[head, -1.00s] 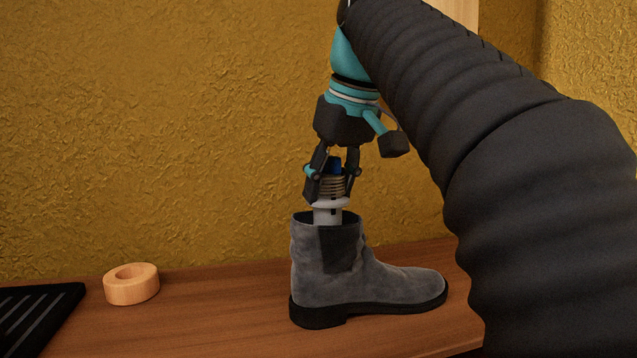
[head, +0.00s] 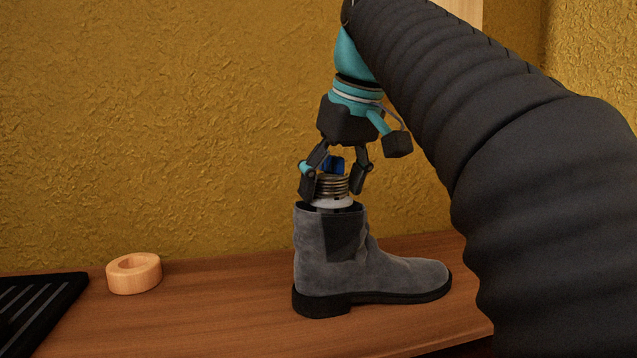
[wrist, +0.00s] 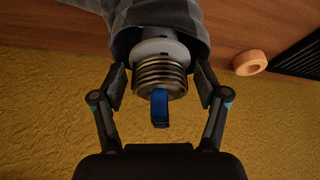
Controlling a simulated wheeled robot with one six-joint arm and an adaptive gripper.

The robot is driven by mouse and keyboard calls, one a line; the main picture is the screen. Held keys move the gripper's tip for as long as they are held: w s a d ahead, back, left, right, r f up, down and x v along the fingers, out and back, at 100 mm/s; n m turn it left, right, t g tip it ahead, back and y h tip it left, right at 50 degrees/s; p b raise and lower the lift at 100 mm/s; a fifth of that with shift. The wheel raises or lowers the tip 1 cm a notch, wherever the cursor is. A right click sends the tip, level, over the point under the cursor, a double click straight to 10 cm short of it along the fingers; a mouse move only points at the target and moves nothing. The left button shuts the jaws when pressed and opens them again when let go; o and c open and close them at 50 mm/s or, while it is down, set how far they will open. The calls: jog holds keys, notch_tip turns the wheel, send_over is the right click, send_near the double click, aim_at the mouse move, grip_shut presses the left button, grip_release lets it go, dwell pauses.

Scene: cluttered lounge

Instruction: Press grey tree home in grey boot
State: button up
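The grey boot (head: 350,272) stands upright on the wooden surface, toe to the right. The grey tree (head: 333,186) sits upright in the boot's opening, its pale collar about level with the rim. Its coiled spring and blue top stick out above, and its lower part is hidden inside the boot. My gripper (head: 332,191) points down over it with its fingers spread on either side. In the wrist view, the tree (wrist: 160,73) lies between the two fingers with a gap on each side, and the boot shaft (wrist: 188,18) is behind it.
A wooden ring (head: 134,274) lies on the wooden surface (head: 215,300) to the left, with a black ribbed tray or mat (head: 40,305) at the far left. A textured yellow wall (head: 180,130) stands close behind. The surface between ring and boot is clear.

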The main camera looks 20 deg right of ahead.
aim_at(339, 158)
jog(key=shift+v, duration=3.75)
jog(key=shift+a, duration=0.1)
